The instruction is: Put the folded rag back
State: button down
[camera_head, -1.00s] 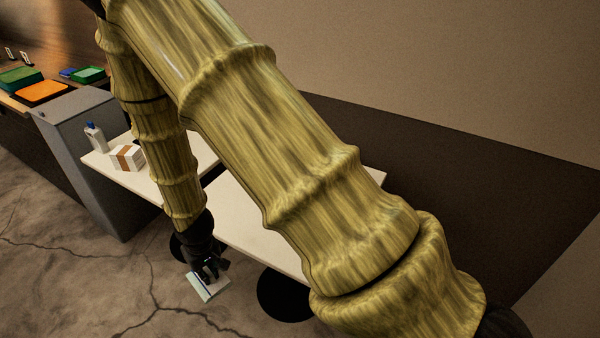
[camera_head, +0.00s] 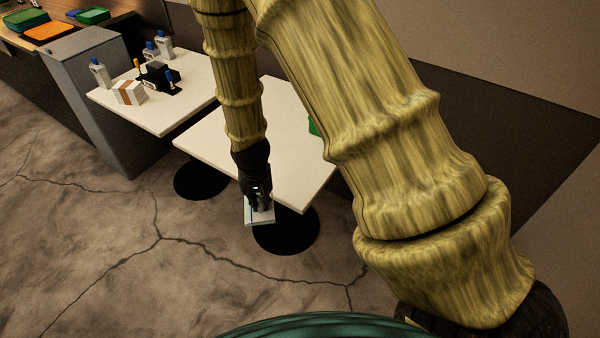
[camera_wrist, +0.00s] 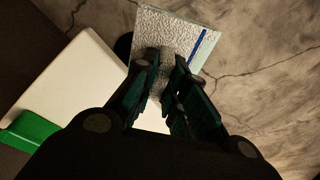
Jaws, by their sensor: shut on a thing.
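My gripper (camera_head: 258,200) is shut on the folded rag (camera_head: 259,216), a pale flat piece, and holds it at the front edge of the nearer white table, in front of its round black base. In the wrist view the rag (camera_wrist: 176,36) is pale and textured with a blue stripe along one side. The fingertips of my gripper (camera_wrist: 170,82) pinch its near part. From the head view I cannot tell the exact height of the rag over the floor.
The nearer white table (camera_head: 203,138) has a green thing (camera_head: 314,126) at its right, partly hidden by my arm. The farther table (camera_head: 150,118) bears several white bottles, a banded white stack (camera_head: 128,92) and a black holder (camera_head: 158,76). A grey cabinet (camera_head: 80,65) stands at left. Cracked floor is clear.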

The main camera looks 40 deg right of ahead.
jog(key=d+m+b, duration=0.4)
jog(key=d+m, duration=0.4)
jog(key=shift+g+h, duration=0.4)
jog(key=shift+g, duration=0.1)
jog(key=w+d+p, duration=0.1)
jog(key=w+d, duration=0.2)
jog(key=w+d+f+p, duration=0.1)
jog(key=w+d, duration=0.2)
jog(key=d, duration=0.1)
jog(key=w+d+p, duration=0.1)
jog(key=w+d, duration=0.2)
jog(key=shift+w+d+f+p, duration=0.25)
jog(key=shift+w+d+p, duration=0.05)
jog(key=shift+w+d, duration=0.05)
jog(key=shift+f+p, duration=0.6)
jog(key=shift+f, duration=1.1)
jog(key=shift+f, duration=0.15)
jog(key=c, duration=1.5)
grip_release()
jog(key=shift+o, duration=0.2)
notch_tip(320, 180, up, 12)
jog(key=a+b, duration=0.1)
jog(key=b, duration=0.1)
jog(key=shift+s+a+b, duration=0.3)
jog(key=shift+s+a, duration=0.05)
